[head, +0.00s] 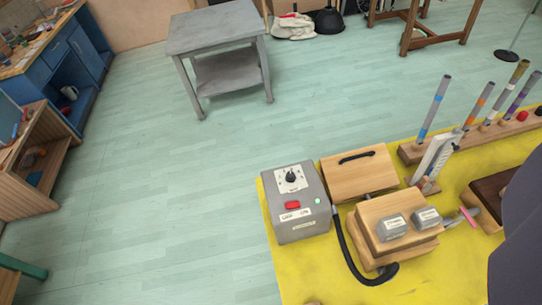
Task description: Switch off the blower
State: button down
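The blower looks to be the grey box (297,203) on the yellow table top (310,274), at the lower middle of the head view. Its top has a white plate with a black dial knob (291,177). Below the knob are a red rocker switch (292,205) and a small green light (318,200), which looks lit. A label sits under the switch; I cannot read it surely. A black hose (347,251) curves from the box toward the wooden block beside it. I cannot make out my gripper; a dark part of mine covers the right edge.
A wooden box with a black handle (357,175) and a wooden block with two grey weights (395,227) stand close to the grey box's right. Upright banded tubes (434,107) stand behind in a wooden rack. A grey side table (216,38) stands beyond open floor.

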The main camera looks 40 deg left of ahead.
aim_at(296, 204)
jog(key=i+j, duration=0.35)
jog(key=j, duration=0.3)
jog(key=i+j, duration=0.35)
jog(key=j, duration=0.3)
